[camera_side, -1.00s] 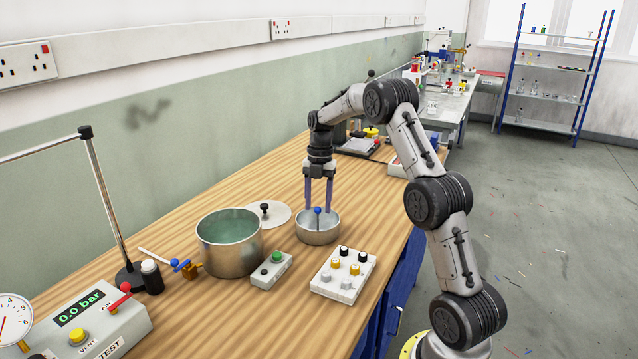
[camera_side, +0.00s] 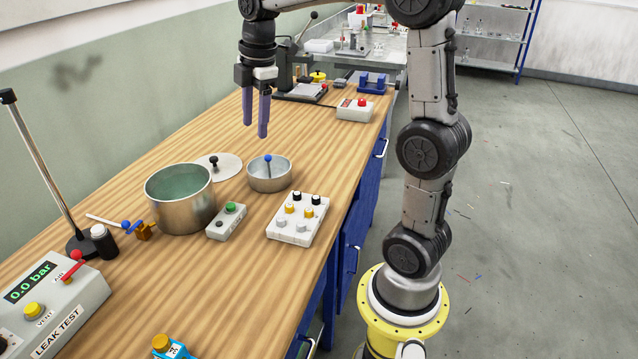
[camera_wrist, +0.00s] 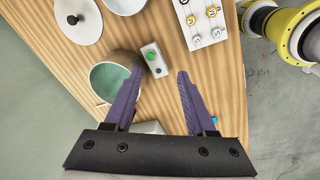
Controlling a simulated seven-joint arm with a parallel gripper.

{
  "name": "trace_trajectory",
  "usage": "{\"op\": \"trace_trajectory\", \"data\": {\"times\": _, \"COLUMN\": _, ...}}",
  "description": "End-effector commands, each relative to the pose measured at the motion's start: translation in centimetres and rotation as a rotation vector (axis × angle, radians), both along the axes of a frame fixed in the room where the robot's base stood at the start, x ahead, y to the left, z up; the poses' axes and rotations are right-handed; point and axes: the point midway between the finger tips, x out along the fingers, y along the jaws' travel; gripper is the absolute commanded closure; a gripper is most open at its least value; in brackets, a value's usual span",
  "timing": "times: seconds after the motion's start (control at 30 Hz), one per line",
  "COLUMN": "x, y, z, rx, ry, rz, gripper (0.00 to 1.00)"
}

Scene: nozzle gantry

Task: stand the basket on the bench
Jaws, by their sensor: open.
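The basket (camera_side: 268,180), a small round metal pan with a blue-knobbed post in its middle, stands upright on the wooden bench (camera_side: 180,135). Part of what looks like its round body also shows at the top edge of the wrist view (camera_wrist: 126,5). My gripper (camera_side: 255,129) is above the bench, with its two purple fingers pointing down, apart and empty. In the side view it appears clear of the basket, above and behind it. In the wrist view the fingers (camera_wrist: 158,80) are spread with nothing held between them.
A larger metal pot (camera_side: 180,205) with greenish contents stands left of the basket, a round lid (camera_side: 222,168) behind it. A small green-button box (camera_side: 226,221) and a white tray of knobbed parts (camera_side: 297,220) are in front. A leak-test box (camera_side: 55,305) stands near left.

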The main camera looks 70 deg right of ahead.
Motion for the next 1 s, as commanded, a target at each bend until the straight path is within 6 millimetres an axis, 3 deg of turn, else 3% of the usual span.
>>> {"op": "trace_trajectory", "data": {"times": 0.03, "x": -1.6, "y": 2.1, "z": 0.7, "rx": 0.003, "ry": -0.033, "rz": -0.075, "gripper": 0.44}}
{"op": "trace_trajectory", "data": {"times": 0.2, "x": -7.2, "y": 7.2, "z": 1.2, "rx": 0.058, "ry": -0.139, "rz": -0.38, "gripper": 0.44}}
{"op": "trace_trajectory", "data": {"times": 0.33, "x": -11.6, "y": 10.1, "z": 0.2, "rx": 0.138, "ry": -0.217, "rz": -0.605, "gripper": 0.44}}
{"op": "trace_trajectory", "data": {"times": 0.5, "x": -16.1, "y": 12.3, "z": -1.9, "rx": 0.256, "ry": -0.285, "rz": -0.842, "gripper": 0.44}}
{"op": "trace_trajectory", "data": {"times": 0.7, "x": -18.4, "y": 13.1, "z": -3.6, "rx": 0.339, "ry": -0.313, "rz": -0.983, "gripper": 0.44}}
{"op": "trace_trajectory", "data": {"times": 1.0, "x": -18.6, "y": 13.2, "z": -3.8, "rx": 0.349, "ry": -0.314, "rz": -1.003, "gripper": 0.44}}
